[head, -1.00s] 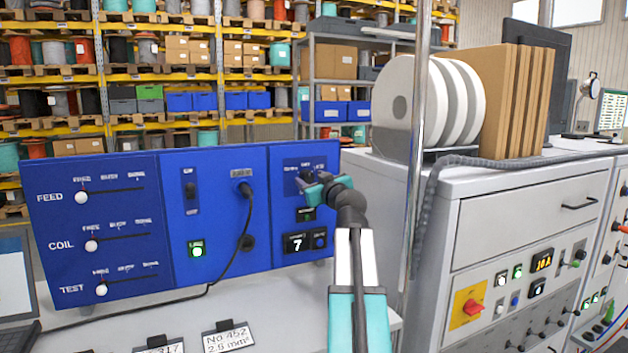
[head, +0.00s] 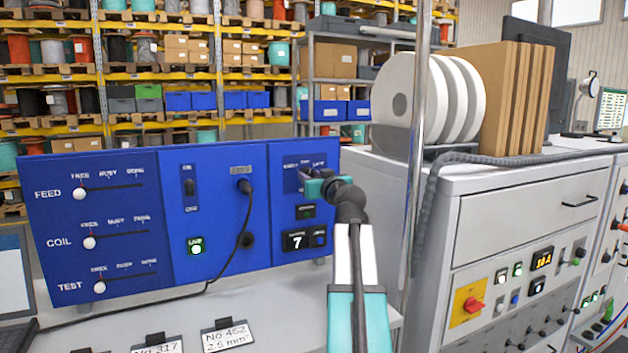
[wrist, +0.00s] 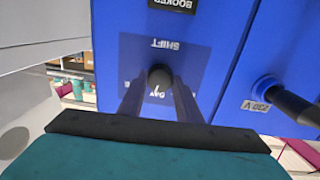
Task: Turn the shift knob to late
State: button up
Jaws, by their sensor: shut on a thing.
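The shift knob (wrist: 160,77) is a small round black knob on the right section of the blue panel. In the wrist view it sits between my two dark fingers, beneath the upside-down SHIFT label (wrist: 165,44). My gripper (wrist: 160,88) is shut on it. A short pale mark on the knob points down in that view, near the DAY word; its exact setting is hard to read. The outer position words are mostly hidden by my fingers. In the head view my gripper (head: 309,184) is at the panel and covers the knob.
The blue panel (head: 110,165) also has FEED, COIL and TEST sliders, a green lamp (head: 196,246) and a plugged black cable (head: 246,215). A counter (head: 297,242) reads 7 below the knob. A metal post (head: 412,180) and a grey cabinet (head: 500,200) stand to the right.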

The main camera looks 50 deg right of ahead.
jog(key=m, duration=0.4)
jog(key=shift+s+d+m+b, duration=0.15)
jog(key=shift+m+b, duration=0.15)
jog(key=shift+m, duration=0.1)
jog(key=m, duration=0.4)
jog(key=shift+m, duration=0.3)
jog(key=o, duration=1)
jog(key=shift+s+r, duration=0.1)
jog(key=shift+s, duration=0.05)
jog(key=shift+o, duration=0.2)
